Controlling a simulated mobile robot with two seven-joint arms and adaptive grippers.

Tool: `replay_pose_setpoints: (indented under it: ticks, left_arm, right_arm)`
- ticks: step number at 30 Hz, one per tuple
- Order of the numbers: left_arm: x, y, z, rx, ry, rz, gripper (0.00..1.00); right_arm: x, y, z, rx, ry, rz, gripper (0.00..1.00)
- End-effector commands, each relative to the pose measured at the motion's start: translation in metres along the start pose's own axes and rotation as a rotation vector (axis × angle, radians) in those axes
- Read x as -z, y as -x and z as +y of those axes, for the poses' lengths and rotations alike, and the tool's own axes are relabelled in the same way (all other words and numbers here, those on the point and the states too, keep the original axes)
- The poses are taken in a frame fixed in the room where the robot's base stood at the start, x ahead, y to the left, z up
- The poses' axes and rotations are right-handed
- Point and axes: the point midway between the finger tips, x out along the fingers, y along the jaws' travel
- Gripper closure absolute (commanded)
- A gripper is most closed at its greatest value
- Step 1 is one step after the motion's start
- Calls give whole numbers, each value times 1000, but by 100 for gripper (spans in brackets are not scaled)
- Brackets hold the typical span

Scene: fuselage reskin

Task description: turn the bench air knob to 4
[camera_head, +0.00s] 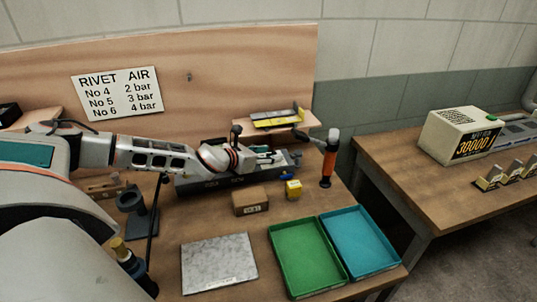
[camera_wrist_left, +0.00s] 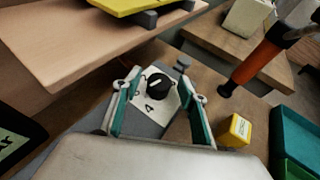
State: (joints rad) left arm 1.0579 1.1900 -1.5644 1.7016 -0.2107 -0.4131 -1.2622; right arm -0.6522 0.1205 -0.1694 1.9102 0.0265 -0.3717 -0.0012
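The air knob (camera_wrist_left: 160,84) is a round black knob with a pale pointer line, on a white dial plate (camera_wrist_left: 166,106). A "4" shows on the plate below the knob; other marks are not readable. My left gripper (camera_wrist_left: 158,112) is open, with one finger on each side of the dial and knob in the wrist view. I see no finger touching the knob. In the head view my left gripper (camera_head: 266,157) is over the back of the bench, and the knob cannot be made out there. My right gripper is not in view.
A grey box (camera_head: 226,184) stands below my left wrist. An orange-handled tool (camera_head: 328,165) stands right of it, near a yellow block (camera_head: 293,188). A wooden shelf (camera_head: 285,126) is behind. Green (camera_head: 308,286) and blue trays (camera_head: 382,262) lie in front. A sign (camera_head: 118,93) pairs No 6 with 4 bar.

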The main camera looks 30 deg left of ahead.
Motion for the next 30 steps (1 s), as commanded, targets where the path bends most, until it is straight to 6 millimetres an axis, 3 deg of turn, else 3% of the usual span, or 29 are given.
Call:
replay_pose_setpoints:
  ticks: [1,4,5,17,30]
  left_arm:
    - [0,0,0,0,0,0,68]
    - [0,0,0,0,0,0,94]
    - [0,0,0,0,0,0,96]
    - [0,0,-3,-48,22,0,96]
    - [0,-1,-7,-297,128,1,96]
  right_arm:
    - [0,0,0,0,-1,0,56]
    - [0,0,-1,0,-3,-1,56]
    - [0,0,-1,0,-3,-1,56]
    - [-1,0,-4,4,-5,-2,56]
    - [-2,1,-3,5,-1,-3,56]
